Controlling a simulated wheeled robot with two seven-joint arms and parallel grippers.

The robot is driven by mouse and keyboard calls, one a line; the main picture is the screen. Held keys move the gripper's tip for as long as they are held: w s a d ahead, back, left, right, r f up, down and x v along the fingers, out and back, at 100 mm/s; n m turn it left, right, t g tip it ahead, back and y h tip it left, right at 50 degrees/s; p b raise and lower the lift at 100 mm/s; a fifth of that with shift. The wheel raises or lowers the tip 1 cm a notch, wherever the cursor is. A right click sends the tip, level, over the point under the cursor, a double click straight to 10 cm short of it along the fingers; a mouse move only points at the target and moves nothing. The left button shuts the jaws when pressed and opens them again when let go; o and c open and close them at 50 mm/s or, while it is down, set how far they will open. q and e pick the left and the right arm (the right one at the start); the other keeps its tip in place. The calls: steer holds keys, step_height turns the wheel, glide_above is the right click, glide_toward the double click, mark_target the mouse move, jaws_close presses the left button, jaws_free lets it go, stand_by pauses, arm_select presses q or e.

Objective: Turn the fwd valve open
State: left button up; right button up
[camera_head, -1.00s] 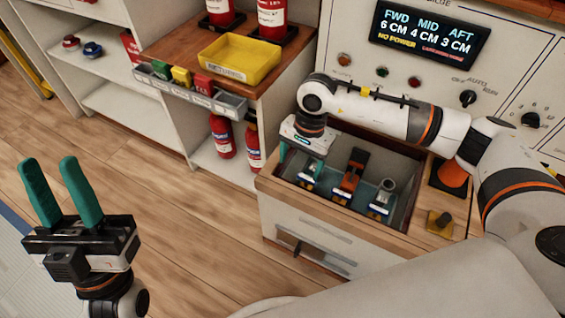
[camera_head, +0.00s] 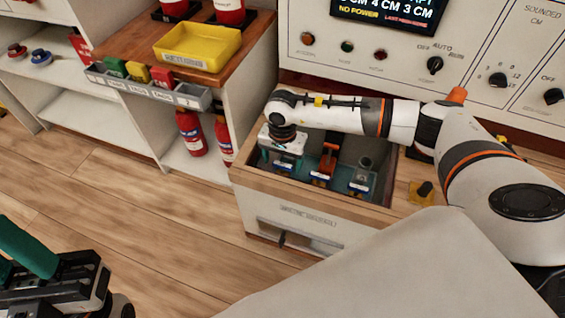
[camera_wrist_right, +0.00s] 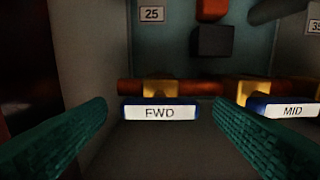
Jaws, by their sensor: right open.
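The right gripper (camera_head: 280,160) hangs down into the left part of an open recessed box (camera_head: 243,180). In the right wrist view its two teal fingers (camera_wrist_right: 161,108) stand wide apart, one on each side of the FWD label plate (camera_wrist_right: 160,112), with nothing between them gripped. The FWD valve shows as a yellow piece (camera_wrist_right: 160,88) behind the plate on a dark red bar. The MID plate (camera_wrist_right: 291,110) is right of the right finger. The left gripper (camera_head: 18,258) is at the lower left edge, partly cut off, its teal fingers apart and empty.
Two more valves, an orange one (camera_head: 326,160) and a grey one (camera_head: 361,175), stand right of the gripper in the box. A panel with knobs (camera_head: 435,65) rises behind. Left are a yellow tray (camera_head: 197,47) and fire extinguishers (camera_head: 191,133). The wooden floor is clear.

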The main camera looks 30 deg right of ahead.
steer(key=shift+f, duration=0.25)
steer(key=c, duration=1)
